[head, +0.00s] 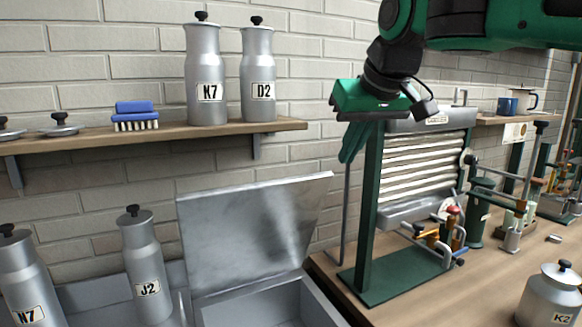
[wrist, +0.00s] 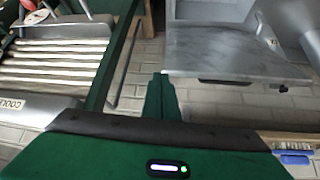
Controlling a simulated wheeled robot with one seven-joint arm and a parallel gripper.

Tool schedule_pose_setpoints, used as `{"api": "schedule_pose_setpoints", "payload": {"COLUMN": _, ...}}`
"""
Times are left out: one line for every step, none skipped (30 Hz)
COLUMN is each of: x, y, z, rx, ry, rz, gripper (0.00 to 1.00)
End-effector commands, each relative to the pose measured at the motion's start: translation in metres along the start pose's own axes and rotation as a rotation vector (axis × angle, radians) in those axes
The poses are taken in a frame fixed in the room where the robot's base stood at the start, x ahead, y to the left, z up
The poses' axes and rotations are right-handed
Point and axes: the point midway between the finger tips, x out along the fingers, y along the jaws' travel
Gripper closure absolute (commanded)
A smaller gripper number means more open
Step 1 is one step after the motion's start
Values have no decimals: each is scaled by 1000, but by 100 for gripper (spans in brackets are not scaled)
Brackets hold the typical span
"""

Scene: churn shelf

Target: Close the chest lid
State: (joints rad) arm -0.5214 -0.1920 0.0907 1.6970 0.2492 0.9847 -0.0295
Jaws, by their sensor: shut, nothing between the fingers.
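The grey metal chest (head: 325,309) stands at the bottom middle of the head view, partly cut off by the frame edge. Its lid (head: 255,235) stands raised and tilted back near the brick wall, and the box below is open. The lid also shows in the wrist view (wrist: 225,52), in front of the fingertips and to the right. My green gripper (head: 350,148) is above and to the right of the lid, apart from it. Its fingers are shut together and empty, and they show in the wrist view (wrist: 160,98).
A wall shelf (head: 165,132) holds can K7 (head: 204,75), can D2 (head: 259,75) and a blue brush (head: 135,115). Cans J2 (head: 145,265) and N7 (head: 28,280) stand left of the lid. A green slatted cooler rack (head: 420,165) is close right of my gripper.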

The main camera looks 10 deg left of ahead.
Motion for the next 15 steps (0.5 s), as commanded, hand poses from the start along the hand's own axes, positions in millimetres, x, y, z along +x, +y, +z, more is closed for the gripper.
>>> {"api": "schedule_pose_setpoints", "payload": {"x": -8, "y": -30, "z": -16, "rx": -39, "ry": 30, "rz": -35, "gripper": 100}}
{"api": "schedule_pose_setpoints", "payload": {"x": -13, "y": -43, "z": -23, "rx": -55, "ry": 46, "rz": -51, "gripper": 100}}
{"api": "schedule_pose_setpoints", "payload": {"x": -19, "y": -59, "z": -31, "rx": -75, "ry": 64, "rz": -70, "gripper": 100}}
{"api": "schedule_pose_setpoints", "payload": {"x": -23, "y": -69, "z": -36, "rx": -87, "ry": 75, "rz": -82, "gripper": 100}}
{"api": "schedule_pose_setpoints", "payload": {"x": -26, "y": -78, "z": -40, "rx": -97, "ry": 84, "rz": -93, "gripper": 100}}
{"api": "schedule_pose_setpoints", "payload": {"x": -30, "y": -86, "z": -44, "rx": -106, "ry": 94, "rz": -103, "gripper": 100}}
{"api": "schedule_pose_setpoints", "payload": {"x": -32, "y": -92, "z": -46, "rx": -112, "ry": 99, "rz": -110, "gripper": 100}}
{"api": "schedule_pose_setpoints", "payload": {"x": -33, "y": -95, "z": -47, "rx": -116, "ry": 103, "rz": -114, "gripper": 100}}
{"api": "schedule_pose_setpoints", "payload": {"x": -33, "y": -98, "z": -48, "rx": -120, "ry": 106, "rz": -118, "gripper": 100}}
{"api": "schedule_pose_setpoints", "payload": {"x": -32, "y": -99, "z": -49, "rx": -120, "ry": 106, "rz": -119, "gripper": 100}}
{"api": "schedule_pose_setpoints", "payload": {"x": -30, "y": -100, "z": -49, "rx": -121, "ry": 106, "rz": -119, "gripper": 100}}
{"api": "schedule_pose_setpoints", "payload": {"x": -27, "y": -100, "z": -49, "rx": -120, "ry": 105, "rz": -118, "gripper": 100}}
{"api": "schedule_pose_setpoints", "payload": {"x": -24, "y": -100, "z": -49, "rx": -120, "ry": 104, "rz": -117, "gripper": 100}}
{"api": "schedule_pose_setpoints", "payload": {"x": -20, "y": -100, "z": -50, "rx": -120, "ry": 103, "rz": -117, "gripper": 100}}
{"api": "schedule_pose_setpoints", "payload": {"x": -14, "y": -100, "z": -50, "rx": -120, "ry": 104, "rz": -117, "gripper": 100}}
